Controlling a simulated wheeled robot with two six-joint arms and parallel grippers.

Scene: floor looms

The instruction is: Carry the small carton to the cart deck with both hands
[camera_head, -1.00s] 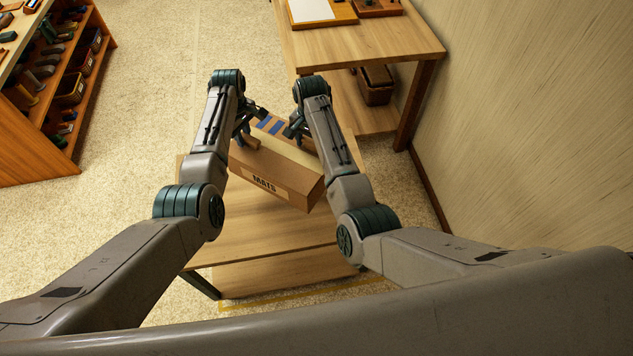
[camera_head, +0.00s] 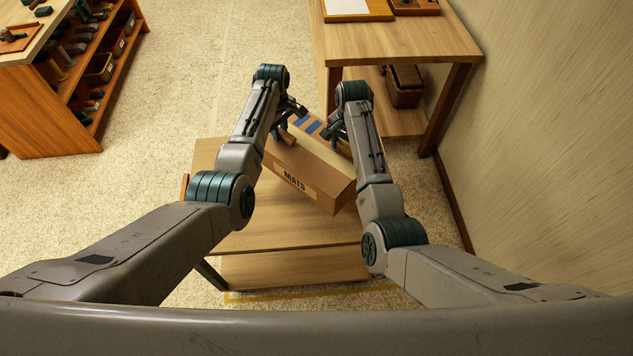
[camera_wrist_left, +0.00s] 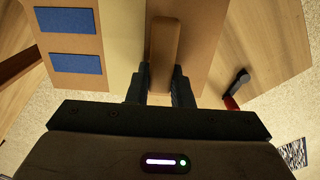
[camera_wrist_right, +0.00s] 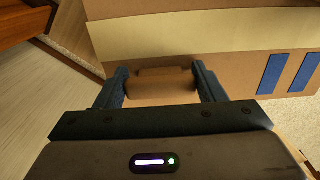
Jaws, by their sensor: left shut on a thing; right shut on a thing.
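The small carton (camera_head: 325,180) is a brown box marked MATS with blue patches on top. It sits slanted between my two grippers, over the right part of a low wooden cart deck (camera_head: 285,228). My left gripper (camera_head: 287,118) is shut on a wooden handle at the carton's left side; in the left wrist view the handle (camera_wrist_left: 165,45) stands between the fingers. My right gripper (camera_head: 336,132) is shut on the carton's other handle, seen between the fingers in the right wrist view (camera_wrist_right: 160,87). I cannot tell whether the carton's underside touches the deck.
A wooden table (camera_head: 400,42) with trays stands behind, on the right, by the wall (camera_head: 560,140). A shelf unit (camera_head: 60,125) with bins and tools is at the far left. The carpet between them (camera_head: 180,90) is clear. A yellow line (camera_head: 320,292) crosses the floor in front.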

